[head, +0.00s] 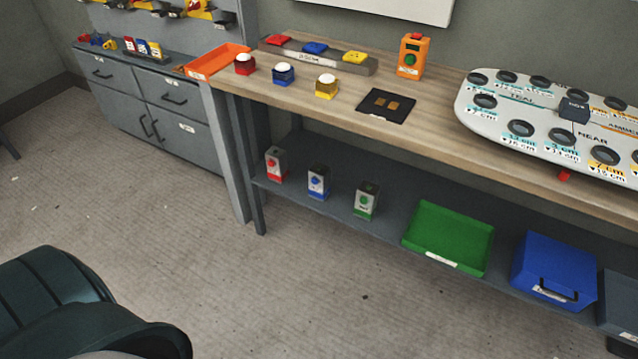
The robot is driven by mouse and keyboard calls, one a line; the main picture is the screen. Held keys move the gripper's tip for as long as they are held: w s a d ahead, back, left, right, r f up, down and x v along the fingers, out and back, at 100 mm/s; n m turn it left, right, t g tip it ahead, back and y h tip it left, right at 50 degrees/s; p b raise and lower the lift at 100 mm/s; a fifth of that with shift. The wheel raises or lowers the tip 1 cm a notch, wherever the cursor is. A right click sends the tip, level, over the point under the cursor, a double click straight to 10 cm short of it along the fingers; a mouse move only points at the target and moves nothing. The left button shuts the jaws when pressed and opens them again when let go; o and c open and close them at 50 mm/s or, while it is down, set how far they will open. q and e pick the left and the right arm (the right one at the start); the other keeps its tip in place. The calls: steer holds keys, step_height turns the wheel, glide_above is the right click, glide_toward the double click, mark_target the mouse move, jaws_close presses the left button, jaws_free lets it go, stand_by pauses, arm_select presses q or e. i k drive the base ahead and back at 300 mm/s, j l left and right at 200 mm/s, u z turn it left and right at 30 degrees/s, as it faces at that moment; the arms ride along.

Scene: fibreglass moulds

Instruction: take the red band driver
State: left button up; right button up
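Several yellow tools with dark parts (199,10) hang on the grey panel at the top left, cut off by the picture's upper edge. A bit of red shows among them, but they are too small and cropped for me to tell which, if any, is the red band driver. Neither of my grippers is in view.
A grey cabinet (180,128) stands below the panel, with small red, blue and yellow items on top. The wooden bench (440,118) holds an orange tray (218,60), coloured pots, an orange device (412,56) and a white mould plate (548,103). The floor before the cabinet is clear.

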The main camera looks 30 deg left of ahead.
mark_target(279, 173)
steer(key=u, duration=1.25)
steer(key=i+j+z, duration=0.3)
steer(key=i, duration=0.2)
steer(key=i+j+z, duration=0.3)
steer(key=i+j, duration=0.15)
steer(key=i, duration=0.05)
